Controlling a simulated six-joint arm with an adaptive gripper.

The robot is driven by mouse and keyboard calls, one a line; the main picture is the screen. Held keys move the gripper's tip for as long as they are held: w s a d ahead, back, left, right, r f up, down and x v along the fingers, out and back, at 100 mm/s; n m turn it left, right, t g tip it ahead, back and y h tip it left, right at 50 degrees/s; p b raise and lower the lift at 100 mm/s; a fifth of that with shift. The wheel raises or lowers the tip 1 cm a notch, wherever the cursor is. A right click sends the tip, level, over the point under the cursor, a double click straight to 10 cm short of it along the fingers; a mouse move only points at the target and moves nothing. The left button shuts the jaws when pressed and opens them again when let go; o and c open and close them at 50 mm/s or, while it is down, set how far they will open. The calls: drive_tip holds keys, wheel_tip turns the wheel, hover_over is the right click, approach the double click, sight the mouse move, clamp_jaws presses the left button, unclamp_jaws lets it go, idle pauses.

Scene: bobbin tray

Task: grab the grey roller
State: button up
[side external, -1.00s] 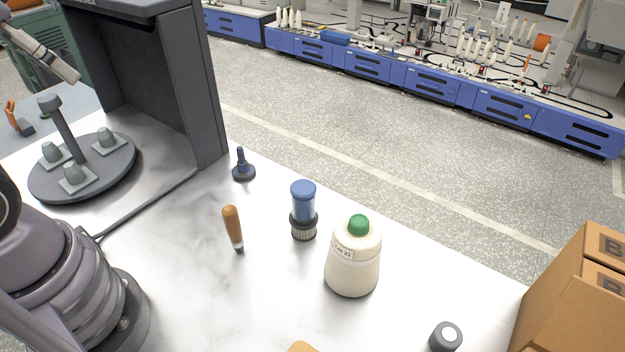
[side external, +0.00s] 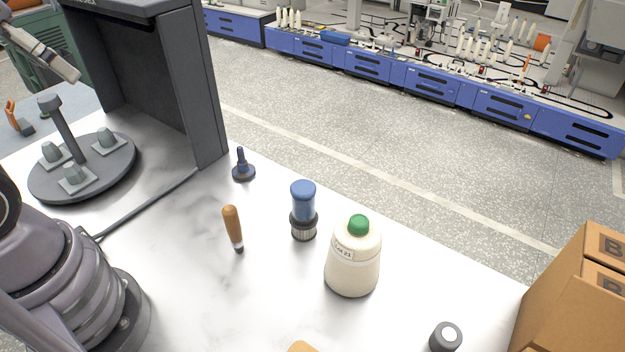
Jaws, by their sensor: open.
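A short dark grey roller (side external: 446,337) with a pale round end face is at the bottom right of the side external view, on the white marble-patterned table (side external: 200,300). It stands apart from the other objects, in front of the cardboard boxes and to their left.
A cream yarn cone (side external: 353,268) with a green tip stands left of the roller. A blue-topped jar (side external: 303,205), a wooden-handled tool (side external: 232,222) and a small blue piece (side external: 242,172) are farther left. Cardboard boxes (side external: 560,300) stand at right. A dark round stand (side external: 115,175) is at left.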

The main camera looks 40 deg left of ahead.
sight(435, 330)
drive_tip(key=w+d+f+n+g+h, duration=0.3)
drive_tip(key=w+d+h, duration=0.1)
drive_tip(key=d, duration=0.7)
drive_tip(key=w+d+f+n+g+h, duration=0.3)
drive_tip(key=d+h, duration=0.2)
drive_tip(key=d, duration=0.5)
drive_tip(key=w+d+f+n+g+h, duration=0.2)
drive_tip(key=w+d+f+g+h, duration=0.15)
drive_tip(key=d, duration=0.75)
drive_tip(key=w+d+f+n+t+h, duration=0.2)
drive_tip(key=w+d+f+n+t, duration=0.2)
drive_tip(key=d+f+n, duration=0.55)
drive_tip(key=f+n+t, duration=0.1)
drive_tip(key=f, duration=0.4)
drive_tip(key=f+n+t+y, duration=0.1)
drive_tip(key=f, duration=0.5)
drive_tip(key=w+f+n+t, duration=0.1)
drive_tip(key=f+n+t, duration=0.1)
drive_tip(key=f, duration=0.3)
drive_tip(key=shift+w+a+f+y, duration=0.1)
drive_tip(key=shift+a+f+y, duration=0.15)
drive_tip(key=shift+a, duration=0.1)
drive_tip(key=x, duration=0.6)
drive_tip(key=shift+f, duration=0.15)
drive_tip(key=shift+x, duration=2.9)
drive_tip(key=shift+w+a+f, duration=0.1)
drive_tip(key=shift+w+a, duration=0.05)
drive_tip(key=c, duration=1.3)
